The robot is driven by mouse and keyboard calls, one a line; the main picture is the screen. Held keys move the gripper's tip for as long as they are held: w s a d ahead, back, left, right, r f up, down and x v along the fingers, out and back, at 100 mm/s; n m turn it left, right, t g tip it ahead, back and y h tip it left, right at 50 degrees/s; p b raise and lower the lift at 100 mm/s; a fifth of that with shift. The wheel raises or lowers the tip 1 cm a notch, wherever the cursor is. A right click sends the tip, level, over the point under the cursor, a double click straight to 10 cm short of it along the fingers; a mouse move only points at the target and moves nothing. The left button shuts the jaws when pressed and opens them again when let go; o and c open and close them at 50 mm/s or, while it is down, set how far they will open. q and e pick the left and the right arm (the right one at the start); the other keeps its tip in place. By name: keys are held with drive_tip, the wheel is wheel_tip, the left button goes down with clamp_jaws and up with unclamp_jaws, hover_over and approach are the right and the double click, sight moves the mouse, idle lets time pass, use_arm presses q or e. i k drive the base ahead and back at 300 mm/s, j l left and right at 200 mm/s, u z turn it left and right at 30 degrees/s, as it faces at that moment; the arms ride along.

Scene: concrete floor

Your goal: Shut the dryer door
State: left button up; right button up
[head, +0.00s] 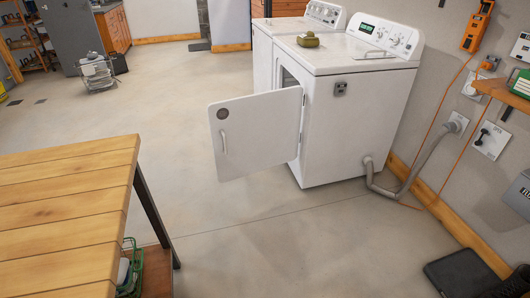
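The white dryer (350,128) stands against the wall right of the middle in the head view. Its white door (255,140) is open and swung out to the left, away from the dryer's front. A pale handle (223,142) and a dark round mark show on the visible face of the door. The door's hinge edge meets the dryer front near its right side. Part of the dark door opening shows above the door; the rest is hidden behind it. Neither of my grippers is in view.
A wooden workbench (62,195) fills the lower left. Another white machine (262,55) stands beside the dryer. A grey hose (412,165) runs from the dryer to the wall. Open concrete floor (265,245) lies in front of the door. A dark mat (460,275) lies lower right.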

sight(252, 134)
drive_tip(key=i+u, duration=0.3)
drive_tip(key=i, duration=0.7)
drive_tip(key=i+z, duration=0.4)
drive_tip(key=i+j+z, duration=0.4)
drive_tip(key=i+l, duration=0.05)
drive_tip(key=l, duration=0.05)
